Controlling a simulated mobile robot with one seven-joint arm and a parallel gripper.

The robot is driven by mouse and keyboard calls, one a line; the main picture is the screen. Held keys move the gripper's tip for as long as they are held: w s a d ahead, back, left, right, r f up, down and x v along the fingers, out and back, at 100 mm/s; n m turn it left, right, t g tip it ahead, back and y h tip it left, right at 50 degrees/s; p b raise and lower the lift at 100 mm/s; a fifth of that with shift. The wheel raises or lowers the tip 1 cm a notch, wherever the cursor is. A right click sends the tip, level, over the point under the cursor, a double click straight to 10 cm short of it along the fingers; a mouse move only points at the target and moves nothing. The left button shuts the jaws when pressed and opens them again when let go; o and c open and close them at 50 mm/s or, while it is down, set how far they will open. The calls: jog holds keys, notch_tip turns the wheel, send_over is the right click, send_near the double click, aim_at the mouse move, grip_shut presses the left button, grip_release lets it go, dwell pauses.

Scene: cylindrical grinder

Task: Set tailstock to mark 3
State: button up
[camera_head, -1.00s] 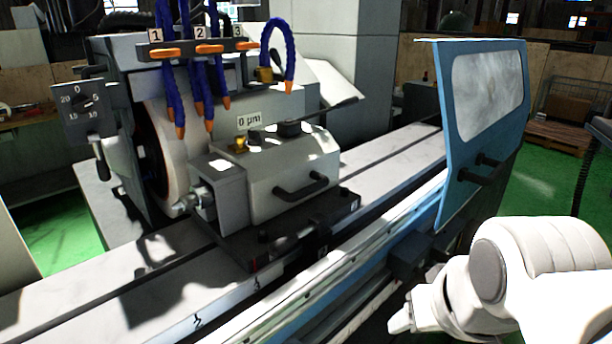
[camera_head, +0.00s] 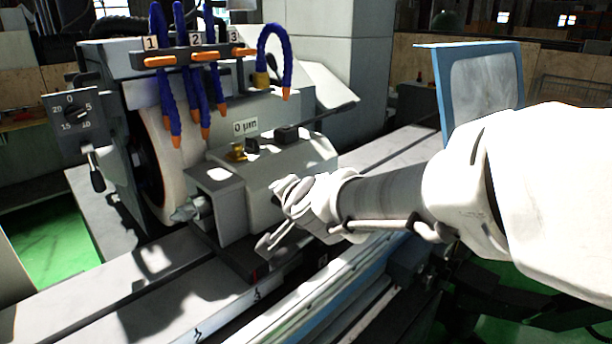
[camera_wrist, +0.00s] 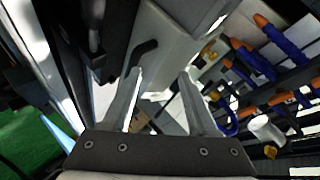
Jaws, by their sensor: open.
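The tailstock (camera_head: 305,158) is a grey block with a pointed tip at its left end, sitting on the long machine bed (camera_head: 60,292). Marks (camera_head: 257,293) are on the bed's front edge; the digits are too small to read surely. My gripper (camera_head: 272,215) is open in front of the tailstock's near face and covers its black front handle in the head view. In the wrist view, a dark bent handle (camera_wrist: 145,50) shows near the tip of the left finger. Nothing is visibly held between the fingers (camera_wrist: 160,85).
Blue coolant hoses (camera_head: 213,85) with orange tips hang above the tailstock, under labels 1, 2 and 3. A blue-framed door (camera_head: 428,85) stands at the right, behind my arm. A dial panel (camera_head: 74,112) is at the far left. The front bed way at lower left is clear.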

jog(key=a+f+m+t+h+p, duration=0.15)
jog(key=a+f+m+h, duration=0.25)
jog(key=f+m+h, duration=0.45)
jog(key=w+d, duration=0.2)
jog(key=w, duration=0.3)
jog(key=w+d+f+h, duration=0.1)
jog(key=w+d, duration=0.2)
jog(key=w, duration=0.2)
jog(key=w+d+f+h+b, duration=0.1)
jog(key=w+d, duration=0.1)
jog(key=w, duration=0.4)
jog(key=shift+d+m+t, duration=0.15)
jog(key=shift+m+t, duration=0.1)
jog(key=shift+t, duration=0.1)
grip_shut()
dwell(0.7)
